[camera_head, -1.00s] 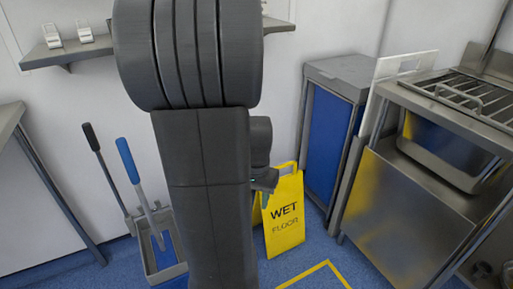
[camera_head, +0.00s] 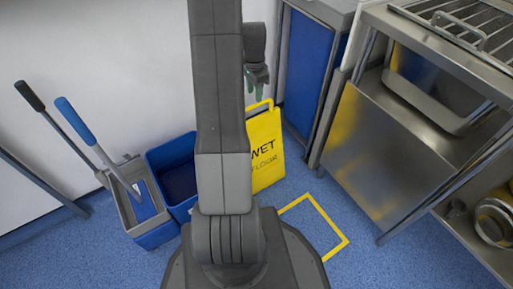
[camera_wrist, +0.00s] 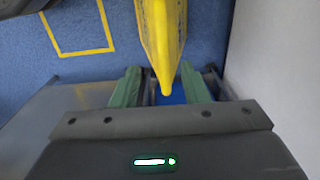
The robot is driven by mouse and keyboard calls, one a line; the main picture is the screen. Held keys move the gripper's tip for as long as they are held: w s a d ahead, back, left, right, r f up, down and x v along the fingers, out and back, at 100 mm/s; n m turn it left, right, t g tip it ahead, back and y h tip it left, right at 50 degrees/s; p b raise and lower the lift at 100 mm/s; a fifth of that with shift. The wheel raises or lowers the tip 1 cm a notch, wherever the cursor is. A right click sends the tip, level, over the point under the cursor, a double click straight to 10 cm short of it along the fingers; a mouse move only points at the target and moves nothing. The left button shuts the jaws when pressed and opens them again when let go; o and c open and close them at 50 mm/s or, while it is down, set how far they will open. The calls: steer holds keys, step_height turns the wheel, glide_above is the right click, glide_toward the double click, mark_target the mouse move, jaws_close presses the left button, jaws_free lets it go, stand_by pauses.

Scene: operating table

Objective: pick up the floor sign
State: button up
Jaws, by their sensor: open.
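The yellow floor sign (camera_head: 265,150) stands on the blue floor, with "WET FLOOR" on its face and a handle loop at its top. My arm hides its left part in the head view. My gripper (camera_head: 257,86) is just above the sign's top in the head view. In the wrist view the sign (camera_wrist: 163,40) points its narrow top edge between the two green fingers of my gripper (camera_wrist: 160,88). The fingers are open, one on each side of the edge. I cannot tell whether either finger touches it.
A yellow square outline (camera_head: 335,229) is marked on the floor. A mop bucket (camera_head: 146,212) and a blue bin (camera_head: 174,172) stand left. A blue-panelled cabinet (camera_head: 309,70) is close behind the sign; a steel trolley (camera_head: 385,150) stands right.

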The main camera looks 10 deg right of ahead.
mark_target(256, 106)
step_height(256, 106, down, 3)
steer(key=shift+d+f+b, duration=0.1)
steer(key=shift+f+b, duration=0.1)
steer(key=shift+b, duration=0.2)
steer(key=f, duration=0.1)
steer(key=f+b, duration=0.1)
steer(key=f, duration=0.1)
steer(key=f+b, duration=0.1)
steer(key=f, duration=0.1)
steer(key=shift+w+d, duration=0.3)
steer(key=shift+w, duration=0.05)
jaws_close()
steer(key=shift+r, duration=0.1)
stand_by(0.7)
